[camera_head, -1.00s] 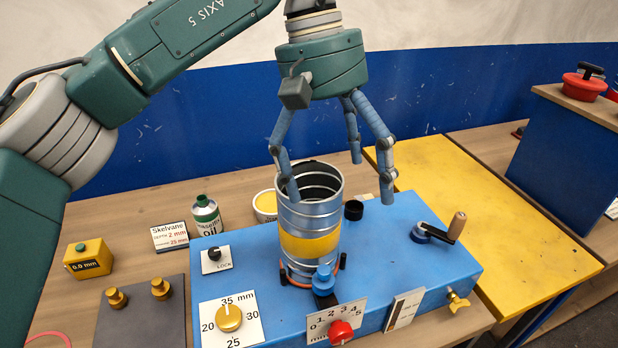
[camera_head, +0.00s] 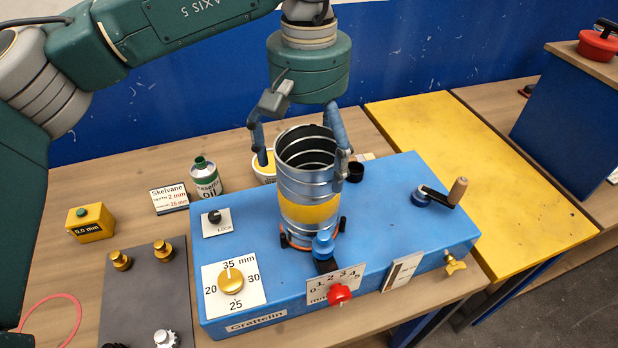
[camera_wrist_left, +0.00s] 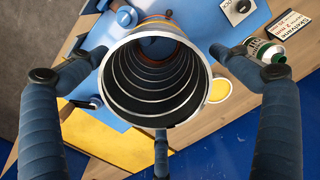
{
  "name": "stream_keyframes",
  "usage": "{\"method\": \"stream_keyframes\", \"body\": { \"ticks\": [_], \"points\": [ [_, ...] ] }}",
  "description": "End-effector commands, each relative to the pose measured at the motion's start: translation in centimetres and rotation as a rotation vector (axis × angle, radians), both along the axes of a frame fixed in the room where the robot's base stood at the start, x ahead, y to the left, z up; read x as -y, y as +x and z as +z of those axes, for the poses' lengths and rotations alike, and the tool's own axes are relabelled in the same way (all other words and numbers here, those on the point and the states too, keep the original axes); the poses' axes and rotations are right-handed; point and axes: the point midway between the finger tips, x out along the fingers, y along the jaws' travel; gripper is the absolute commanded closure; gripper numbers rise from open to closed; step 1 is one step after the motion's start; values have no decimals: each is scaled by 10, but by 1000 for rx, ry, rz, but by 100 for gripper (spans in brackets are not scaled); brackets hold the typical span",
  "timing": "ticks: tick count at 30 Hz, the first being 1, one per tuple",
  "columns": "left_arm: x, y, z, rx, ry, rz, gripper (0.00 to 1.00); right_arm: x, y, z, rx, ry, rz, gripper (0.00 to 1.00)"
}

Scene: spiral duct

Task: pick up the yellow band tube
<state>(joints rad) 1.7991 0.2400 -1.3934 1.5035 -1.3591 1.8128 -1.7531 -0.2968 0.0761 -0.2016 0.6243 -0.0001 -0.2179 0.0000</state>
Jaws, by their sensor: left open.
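The yellow band tube (camera_head: 308,211) is a silver spiral-ridged metal tube with a yellow band low on its side. It stands upright on the blue machine (camera_head: 400,225), its open top facing up. In the left wrist view the tube (camera_wrist_left: 155,75) shows its hollow, ridged inside. My left gripper (camera_head: 300,152) is open, with its blue fingers spread around the tube's upper part. In the left wrist view the fingers of the left gripper (camera_wrist_left: 155,95) lie left, right and below the rim, with gaps at the sides. The right gripper is in neither view.
A green oil can (camera_head: 206,178), a sign (camera_head: 169,198) and a yellow box (camera_head: 89,223) stand left of the machine. A crank (camera_head: 440,195) stands at its right. A yellow tub (camera_head: 263,167) is behind the tube.

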Motion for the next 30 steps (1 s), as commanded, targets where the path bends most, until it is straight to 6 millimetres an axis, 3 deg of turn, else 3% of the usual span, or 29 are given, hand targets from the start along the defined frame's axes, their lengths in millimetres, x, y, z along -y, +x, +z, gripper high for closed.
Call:
{"method": "stream_keyframes", "body": {
  "ticks": [4,11,22,30],
  "points": [
    [0,0,-13,0,0,0,0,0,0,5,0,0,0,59],
    [0,0,-15,1,-1,0,0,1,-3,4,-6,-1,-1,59],
    [0,0,-15,1,0,1,72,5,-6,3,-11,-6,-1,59],
    [0,1,-14,3,-1,2,75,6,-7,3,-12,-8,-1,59]
  ]
}}
